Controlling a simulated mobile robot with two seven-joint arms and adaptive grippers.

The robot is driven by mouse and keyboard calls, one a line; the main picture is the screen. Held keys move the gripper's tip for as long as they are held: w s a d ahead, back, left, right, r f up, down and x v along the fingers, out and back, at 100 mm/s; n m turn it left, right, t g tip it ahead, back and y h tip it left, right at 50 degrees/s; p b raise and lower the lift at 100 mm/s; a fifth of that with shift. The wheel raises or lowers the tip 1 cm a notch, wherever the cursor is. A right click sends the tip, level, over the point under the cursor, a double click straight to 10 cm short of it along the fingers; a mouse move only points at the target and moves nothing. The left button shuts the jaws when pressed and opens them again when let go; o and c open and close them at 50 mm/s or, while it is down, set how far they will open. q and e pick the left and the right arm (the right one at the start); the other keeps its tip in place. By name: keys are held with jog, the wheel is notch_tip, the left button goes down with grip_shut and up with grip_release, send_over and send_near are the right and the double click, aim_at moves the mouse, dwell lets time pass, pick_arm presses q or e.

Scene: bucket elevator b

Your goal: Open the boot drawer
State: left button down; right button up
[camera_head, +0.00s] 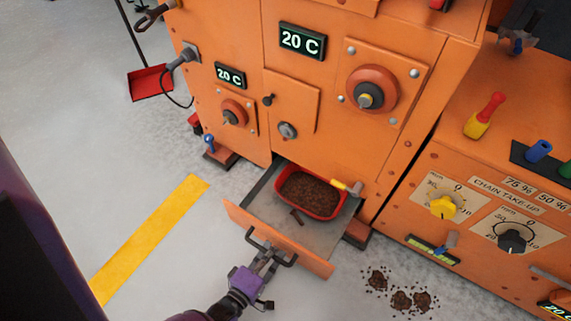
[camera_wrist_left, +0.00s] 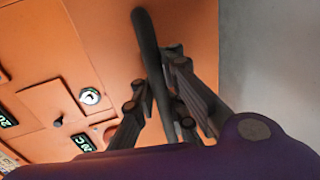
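The boot drawer (camera_head: 238,214) is an orange-fronted grey tray at the foot of the orange machine. It is pulled out, showing its inside. A red pan (camera_head: 335,210) of brown granules with a yellow handle sits in it. A dark bar handle (camera_head: 288,259) is on the drawer front. My left gripper (camera_head: 265,256) is at this handle. In the left wrist view the dark bar (camera_wrist_left: 146,45) runs between the fingers (camera_wrist_left: 160,92), which look closed around it. The contact is partly hidden. My right gripper is not in view.
An orange control box (camera_head: 455,215) with knobs stands at the right. Small brown granule piles (camera_head: 401,300) lie on the floor right of the drawer. A red dustpan (camera_head: 150,83) is at the upper left. Floor beside the yellow stripe (camera_head: 150,238) is clear.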

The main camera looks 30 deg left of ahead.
pick_arm(q)
jog(key=shift+f+v, duration=0.15)
jog(key=shift+v, duration=1.3)
jog(key=shift+f+v, duration=0.2)
jog(key=shift+v, duration=1.25)
jog(key=c, duration=2.5)
grip_release()
jog(key=o, duration=0.7)
jog(key=shift+s, duration=0.1)
jog(key=v, duration=1.2)
jog(key=shift+s, duration=0.25)
jog(key=shift+f, duration=0.2)
